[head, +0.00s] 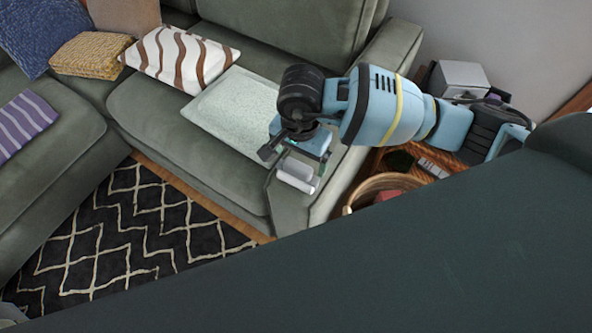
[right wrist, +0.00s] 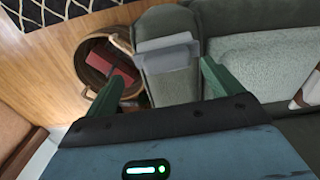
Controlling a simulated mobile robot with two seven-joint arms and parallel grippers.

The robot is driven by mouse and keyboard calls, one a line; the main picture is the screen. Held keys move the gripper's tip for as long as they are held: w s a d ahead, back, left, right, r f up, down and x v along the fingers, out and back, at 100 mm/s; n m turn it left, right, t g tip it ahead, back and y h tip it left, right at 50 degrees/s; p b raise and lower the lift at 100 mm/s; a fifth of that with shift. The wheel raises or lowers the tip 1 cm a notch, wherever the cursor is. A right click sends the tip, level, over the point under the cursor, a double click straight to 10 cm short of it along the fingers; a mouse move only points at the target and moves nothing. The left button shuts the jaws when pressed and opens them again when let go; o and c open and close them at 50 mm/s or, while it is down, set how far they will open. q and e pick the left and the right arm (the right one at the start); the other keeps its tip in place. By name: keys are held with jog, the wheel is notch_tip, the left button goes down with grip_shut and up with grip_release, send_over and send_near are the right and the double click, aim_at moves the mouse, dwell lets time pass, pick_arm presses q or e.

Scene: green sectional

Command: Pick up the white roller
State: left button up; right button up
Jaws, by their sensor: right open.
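The white roller (head: 296,174) lies on the arm of the green sofa, just below my right gripper in the head view. In the right wrist view the white roller (right wrist: 168,48) lies on the armrest ahead of the gap between the fingers, and looks pale grey. My right gripper (head: 291,157) is above the armrest, pointing down. In the right wrist view its two green fingers (right wrist: 160,86) are spread wide with nothing between them. The gripper partly hides the roller's far side in the head view. My left gripper is not in view.
The green sofa armrest (right wrist: 168,83) stands beside a round basket (right wrist: 97,60) holding a red item. A pale cushion (head: 231,107) and a striped pillow (head: 182,57) lie on the seat. A wooden side table with a grey box (head: 459,77) is at right.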

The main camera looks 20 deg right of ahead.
aim_at(297, 165)
jog(key=shift+w+f, duration=0.2)
jog(key=shift+f, duration=0.8)
jog(key=shift+w+f, duration=0.15)
jog(key=shift+f, duration=0.8)
jog(key=shift+w+f, duration=0.2)
jog(key=shift+f, duration=0.8)
jog(key=c, duration=1.1)
jog(key=shift+r, duration=0.1)
jog(key=shift+r, duration=0.5)
notch_tip(297, 165, up, 2)
jog(key=shift+w+r, duration=0.1)
jog(key=s, duration=0.5)
jog(key=s+r, duration=0.1)
jog(key=s, duration=0.4)
jog(key=s+d, duration=0.1)
jog(key=s, duration=0.5)
jog(key=shift+s+r+b, duration=0.1)
jog(key=shift+r+b, duration=0.2)
jog(key=shift+r, duration=0.05)
